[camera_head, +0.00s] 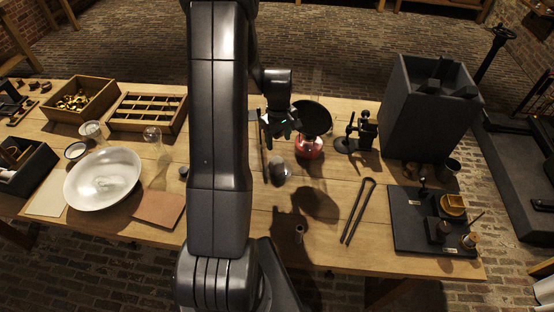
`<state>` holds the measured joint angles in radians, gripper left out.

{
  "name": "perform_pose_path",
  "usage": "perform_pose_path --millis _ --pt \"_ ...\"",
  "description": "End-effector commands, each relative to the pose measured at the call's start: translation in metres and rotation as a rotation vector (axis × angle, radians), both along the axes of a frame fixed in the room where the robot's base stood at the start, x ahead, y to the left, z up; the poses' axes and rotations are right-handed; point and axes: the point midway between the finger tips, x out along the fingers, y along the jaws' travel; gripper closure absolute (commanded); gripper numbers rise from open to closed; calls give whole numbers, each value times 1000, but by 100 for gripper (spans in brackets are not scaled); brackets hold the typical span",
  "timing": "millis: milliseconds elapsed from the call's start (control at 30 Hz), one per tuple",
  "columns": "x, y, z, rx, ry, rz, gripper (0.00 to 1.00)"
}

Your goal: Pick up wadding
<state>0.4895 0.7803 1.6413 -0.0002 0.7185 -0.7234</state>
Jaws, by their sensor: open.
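My gripper (279,130) hangs over the middle of the table, pointing down, with its fingers apart and nothing seen between them. A small grey rounded thing (280,173) sits on the tabletop just below it in the picture, apart from the fingers. I cannot tell for sure whether this is the wadding. A pale, blurred patch (103,184) lies in the wide white dish (88,199) at the left; I cannot tell whether it is wadding or a reflection. My arm hides a strip of the table left of the gripper.
A red burner (309,148) with a dark round pan (314,117) stands right of the gripper, near a black stand (349,145). Black tongs (357,211) lie at front right. A tall dark box (408,125) and black board (404,232) occupy the right. A compartmented tray (121,126) is left.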

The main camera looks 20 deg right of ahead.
Motion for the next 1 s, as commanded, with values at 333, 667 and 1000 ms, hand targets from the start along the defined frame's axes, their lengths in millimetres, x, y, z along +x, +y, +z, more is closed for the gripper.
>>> perform_pose_path --millis 333,667,1000 --pt "-1 1 -66 2 4 0 45" --pt "-2 1 -88 1 2 -1 45" --pt "-5 4 -134 2 4 -1 45"
